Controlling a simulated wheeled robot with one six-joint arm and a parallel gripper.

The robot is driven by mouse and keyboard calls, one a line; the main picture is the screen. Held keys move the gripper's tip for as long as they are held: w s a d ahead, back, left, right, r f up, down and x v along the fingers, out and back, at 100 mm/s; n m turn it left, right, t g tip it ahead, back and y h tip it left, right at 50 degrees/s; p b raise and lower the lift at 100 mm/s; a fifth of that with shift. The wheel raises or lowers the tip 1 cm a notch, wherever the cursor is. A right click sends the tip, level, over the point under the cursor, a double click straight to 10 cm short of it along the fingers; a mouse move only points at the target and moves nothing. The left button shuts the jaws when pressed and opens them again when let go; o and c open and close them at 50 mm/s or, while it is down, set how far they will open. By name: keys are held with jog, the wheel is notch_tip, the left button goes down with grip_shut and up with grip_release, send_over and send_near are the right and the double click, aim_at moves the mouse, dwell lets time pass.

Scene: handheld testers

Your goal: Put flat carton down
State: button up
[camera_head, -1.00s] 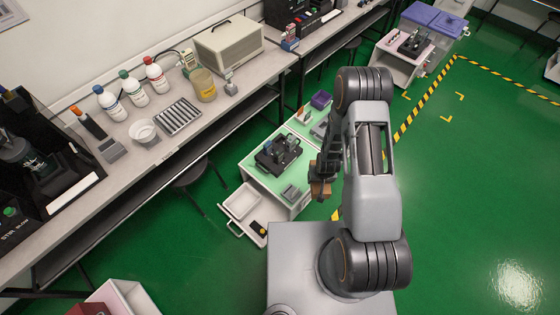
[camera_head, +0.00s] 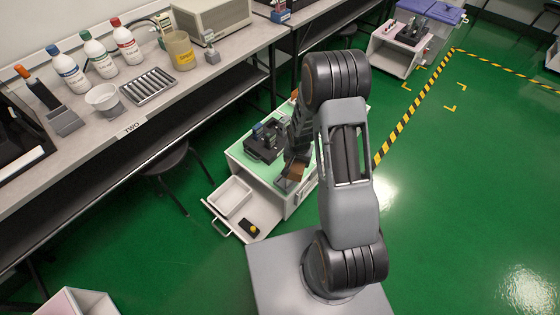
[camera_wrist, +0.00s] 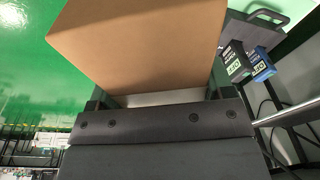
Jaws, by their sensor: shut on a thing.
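The flat carton (camera_head: 290,183) is a plain brown box, partly hidden by my arm in the head view. My gripper (camera_head: 288,174) is shut on it, at the near right part of the small white cabinet with a pale green top (camera_head: 238,156). I cannot tell whether the carton touches the top. In the wrist view the carton (camera_wrist: 140,40) fills the upper middle, between the fingers of my gripper (camera_wrist: 158,98). A black holder with handheld testers (camera_head: 264,141) stands on the green top, and it also shows at right in the wrist view (camera_wrist: 255,30).
An open drawer (camera_head: 264,215) juts from the cabinet's front, with a white tray (camera_head: 231,196) and a small black and yellow item (camera_head: 250,227) in it. A stool (camera_head: 164,160) stands left, below a long grey bench (camera_head: 205,75) with bottles. Green floor is clear at right.

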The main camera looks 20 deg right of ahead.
jog(key=w+d+f+m+b, duration=0.1)
jog(key=d+f+m+b, duration=0.5)
jog(key=b, duration=0.7)
jog(key=shift+n+h, duration=0.4)
jog(key=shift+n, duration=0.3)
jog(key=w+f+b, duration=0.2)
jog(key=w+f, duration=0.1)
jog(key=w, duration=0.1)
jog(key=w+f+b, duration=0.2)
jog(key=w+f, duration=0.2)
jog(key=w+d+f+b, duration=0.1)
jog(key=w+f+b, duration=0.1)
jog(key=w, duration=0.3)
jog(key=shift+w+f, duration=0.1)
jog(key=shift+f, duration=0.55)
jog(key=shift+w+d+f+b, duration=0.1)
jog(key=shift+w+f+b, duration=0.05)
jog(key=shift+f+b, duration=0.15)
jog(key=shift+w+f+b, duration=0.1)
jog(key=shift+f+b, duration=0.45)
jog(key=shift+f, duration=0.9)
jog(key=shift+f, duration=0.1)
